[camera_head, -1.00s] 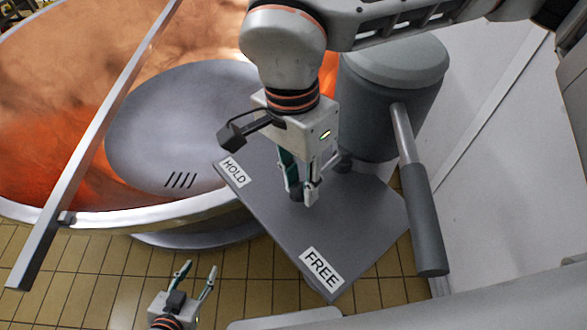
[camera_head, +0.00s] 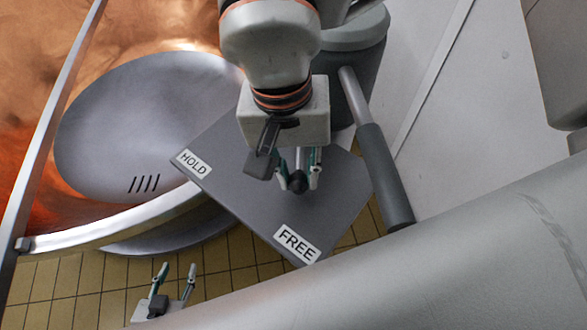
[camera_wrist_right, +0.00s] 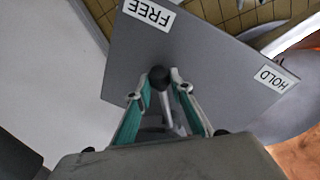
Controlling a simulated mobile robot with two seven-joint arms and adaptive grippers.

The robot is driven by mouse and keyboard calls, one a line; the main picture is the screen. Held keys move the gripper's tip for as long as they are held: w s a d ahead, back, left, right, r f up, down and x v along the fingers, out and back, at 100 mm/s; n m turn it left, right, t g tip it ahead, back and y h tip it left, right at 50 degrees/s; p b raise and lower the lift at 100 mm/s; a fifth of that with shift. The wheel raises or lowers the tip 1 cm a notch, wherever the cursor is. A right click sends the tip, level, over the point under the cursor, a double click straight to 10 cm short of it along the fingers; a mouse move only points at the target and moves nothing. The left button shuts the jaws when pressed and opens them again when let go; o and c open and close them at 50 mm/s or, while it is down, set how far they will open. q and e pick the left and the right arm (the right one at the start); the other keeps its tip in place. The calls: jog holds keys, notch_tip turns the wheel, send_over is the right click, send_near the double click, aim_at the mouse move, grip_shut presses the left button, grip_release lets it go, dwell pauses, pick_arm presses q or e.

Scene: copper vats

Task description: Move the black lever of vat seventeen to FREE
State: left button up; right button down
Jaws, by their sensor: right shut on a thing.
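The lever's black knob (camera_head: 297,182) is over a grey plate (camera_head: 240,200), with its shaft showing between my fingers in the right wrist view. The plate has a HOLD label (camera_head: 194,164) at its left corner and a FREE label (camera_head: 298,243) at its front corner. Along the plate, the knob is nearer the FREE end than the HOLD end. My right gripper (camera_head: 299,179) is shut on the knob, which also shows between the fingertips in the wrist view (camera_wrist_right: 158,77). My left gripper (camera_head: 174,280) is open and empty at the lower left. No vat number shows.
The copper vat (camera_head: 180,50) with its metal rim (camera_head: 120,226) fills the left. A grey cylinder (camera_head: 352,60) and a handle-like bar (camera_head: 383,175) stand right of the plate. A pale wall (camera_head: 470,110) is further right. Tiled floor (camera_head: 70,285) shows below.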

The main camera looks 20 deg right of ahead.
jog(key=shift+r, duration=0.1)
jog(key=c, duration=1.8)
grip_release()
jog(key=shift+s+d, duration=0.1)
jog(key=r, duration=0.4)
jog(key=a+r, duration=0.1)
jog(key=r, duration=0.7)
jog(key=shift+w+a, duration=0.15)
jog(key=shift+w, duration=0.1)
